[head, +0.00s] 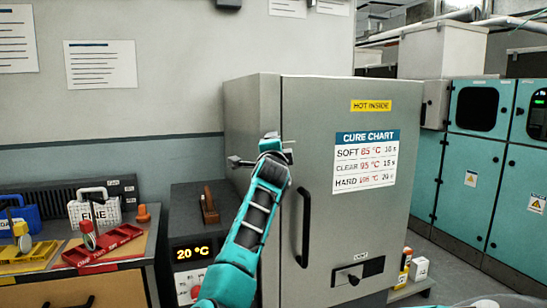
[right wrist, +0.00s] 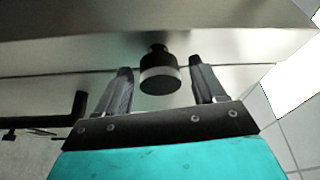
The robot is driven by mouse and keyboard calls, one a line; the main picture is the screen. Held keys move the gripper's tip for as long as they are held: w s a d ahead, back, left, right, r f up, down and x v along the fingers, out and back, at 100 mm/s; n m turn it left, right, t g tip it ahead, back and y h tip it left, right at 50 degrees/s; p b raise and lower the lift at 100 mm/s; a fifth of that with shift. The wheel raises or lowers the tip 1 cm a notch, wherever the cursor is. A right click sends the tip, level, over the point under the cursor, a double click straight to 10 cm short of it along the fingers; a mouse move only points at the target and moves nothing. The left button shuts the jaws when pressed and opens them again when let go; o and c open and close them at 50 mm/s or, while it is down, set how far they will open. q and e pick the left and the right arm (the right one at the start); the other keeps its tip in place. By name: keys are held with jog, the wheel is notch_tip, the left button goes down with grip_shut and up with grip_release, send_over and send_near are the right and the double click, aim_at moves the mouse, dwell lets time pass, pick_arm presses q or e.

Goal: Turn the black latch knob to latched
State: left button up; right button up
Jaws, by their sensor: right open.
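The black latch knob (right wrist: 159,72) is a short round knob with a pale band, standing out from the grey cabinet near the door seam in the right wrist view. My right gripper (right wrist: 162,70) is open, with one finger on each side of the knob and a visible gap on both sides. In the head view my right gripper (head: 264,154) is at the upper left edge of the cabinet door (head: 335,225), and it and the arm hide the knob there. I cannot tell which position the knob is turned to. My left gripper is not in view.
The door's black handle (head: 304,228) stands right of my forearm, and a vent knob (head: 354,279) sits low on the door. A controller box reading 20 °C (head: 192,252) and a bench with red and yellow holders (head: 105,245) are at the left.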

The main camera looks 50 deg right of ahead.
jog(key=b+v, duration=0.1)
jog(key=v, duration=1.1)
jog(key=shift+s+a, duration=0.2)
